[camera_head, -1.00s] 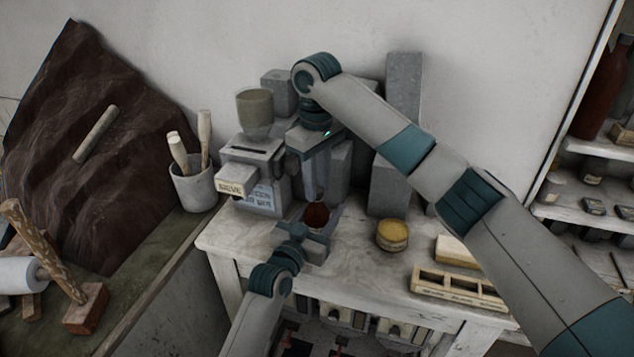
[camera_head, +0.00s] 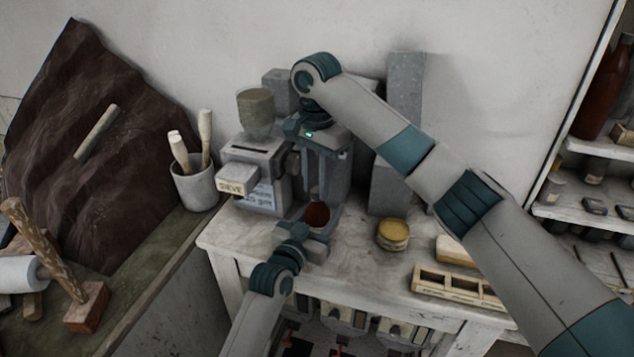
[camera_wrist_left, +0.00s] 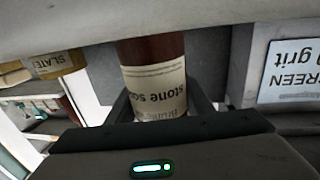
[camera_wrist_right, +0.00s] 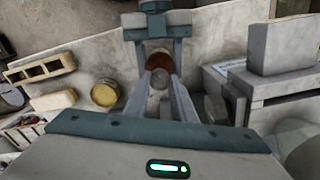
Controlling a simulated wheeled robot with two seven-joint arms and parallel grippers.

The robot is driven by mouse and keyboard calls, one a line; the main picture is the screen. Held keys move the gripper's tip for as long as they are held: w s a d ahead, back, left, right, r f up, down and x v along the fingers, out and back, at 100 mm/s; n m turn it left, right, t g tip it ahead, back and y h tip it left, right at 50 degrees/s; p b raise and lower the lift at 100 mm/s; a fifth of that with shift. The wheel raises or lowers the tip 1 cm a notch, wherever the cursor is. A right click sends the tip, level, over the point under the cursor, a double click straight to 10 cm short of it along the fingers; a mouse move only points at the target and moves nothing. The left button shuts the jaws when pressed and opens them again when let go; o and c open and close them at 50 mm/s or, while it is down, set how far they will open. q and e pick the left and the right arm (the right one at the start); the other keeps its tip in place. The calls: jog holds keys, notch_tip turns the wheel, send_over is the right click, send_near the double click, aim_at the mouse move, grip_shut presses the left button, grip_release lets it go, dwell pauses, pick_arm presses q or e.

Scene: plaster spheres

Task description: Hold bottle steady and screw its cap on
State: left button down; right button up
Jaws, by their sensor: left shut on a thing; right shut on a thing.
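The red-brown bottle (camera_head: 317,215) stands upright on the white worktable (camera_head: 350,262). My left gripper (camera_head: 316,236) is shut around it from the front; the left wrist view shows its printed label (camera_wrist_left: 154,92) upside down between the fingers. My right gripper (camera_head: 319,196) points down from above the bottle. In the right wrist view its fingertips are shut on a small grey round cap (camera_wrist_right: 160,77), with the bottle's brown shoulder (camera_wrist_right: 159,62) behind it. I cannot tell how far the cap is seated on the neck.
A grey sieve box (camera_head: 262,175) with a beige cup (camera_head: 256,113) on top stands left of the bottle. Grey blocks (camera_head: 404,90) stand behind. A yellow-lidded jar (camera_head: 393,235) and a slotted tray (camera_head: 458,288) sit to the right. The table front between bottle and jar is clear.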

pick_arm(q)
jog(key=shift+f, duration=0.1)
pick_arm(e)
jog(key=m, duration=0.6)
jog(key=shift+w, duration=0.1)
jog(key=m, duration=0.5)
jog(key=shift+m, duration=0.3)
jog(key=o, duration=1.1)
notch_tip(320, 180, up, 12)
pick_arm(q)
jog(key=c, duration=0.8)
grip_release()
jog(key=shift+s, duration=0.1)
